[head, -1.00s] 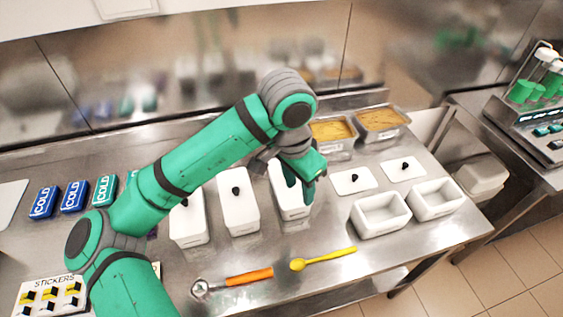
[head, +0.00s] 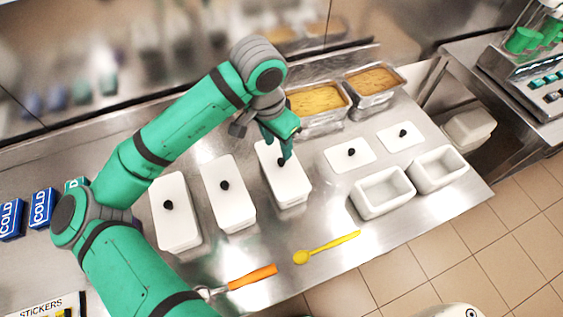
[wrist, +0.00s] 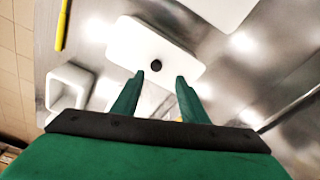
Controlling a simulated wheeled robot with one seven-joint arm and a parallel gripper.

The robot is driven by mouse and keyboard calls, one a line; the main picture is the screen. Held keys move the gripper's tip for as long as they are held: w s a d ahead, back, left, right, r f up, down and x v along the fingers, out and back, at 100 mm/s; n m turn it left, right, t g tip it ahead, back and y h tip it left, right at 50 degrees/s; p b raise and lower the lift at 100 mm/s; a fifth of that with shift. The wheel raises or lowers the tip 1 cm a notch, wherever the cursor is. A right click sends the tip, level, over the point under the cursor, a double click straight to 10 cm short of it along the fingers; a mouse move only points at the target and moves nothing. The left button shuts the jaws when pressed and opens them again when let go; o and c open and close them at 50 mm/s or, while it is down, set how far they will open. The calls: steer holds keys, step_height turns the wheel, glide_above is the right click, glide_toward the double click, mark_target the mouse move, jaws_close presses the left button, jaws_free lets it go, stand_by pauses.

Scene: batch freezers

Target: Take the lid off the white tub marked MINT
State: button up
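Three white lidded tubs stand in a row on the steel counter: a left tub (head: 178,225), a middle tub (head: 236,205) and a right tub (head: 292,187). Each lid has a black knob. I cannot read a MINT mark on any of them. My gripper (head: 284,156) is over the right tub, its fingers close to the lid's knob (head: 281,163). In the wrist view my gripper (wrist: 160,76) is open, and the knob (wrist: 156,65) shows between and just beyond the fingertips on the white lid (wrist: 130,42). I cannot tell whether the fingers touch anything.
Two open white tubs (head: 383,207) (head: 462,168) stand to the right, with two loose lids (head: 338,161) (head: 411,138) behind them. Metal pans of yellow food (head: 316,100) are at the back. An orange-handled scoop (head: 252,277) and a yellow spoon (head: 330,246) lie in front.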

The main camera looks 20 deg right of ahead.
mark_target(281, 160)
steer(key=shift+f, duration=0.6)
steer(key=shift+s+d+f, duration=0.1)
steer(key=shift+s+f, duration=0.05)
steer(key=shift+f, duration=0.55)
steer(key=shift+s+d+f, duration=0.1)
steer(key=shift+d+f, duration=0.05)
steer(key=shift+f, duration=0.6)
steer(key=shift+s+d+f, duration=0.1)
steer(key=shift+s+f, duration=0.05)
steer(key=shift+f, duration=0.55)
steer(key=shift+a, duration=0.1)
jaws_close()
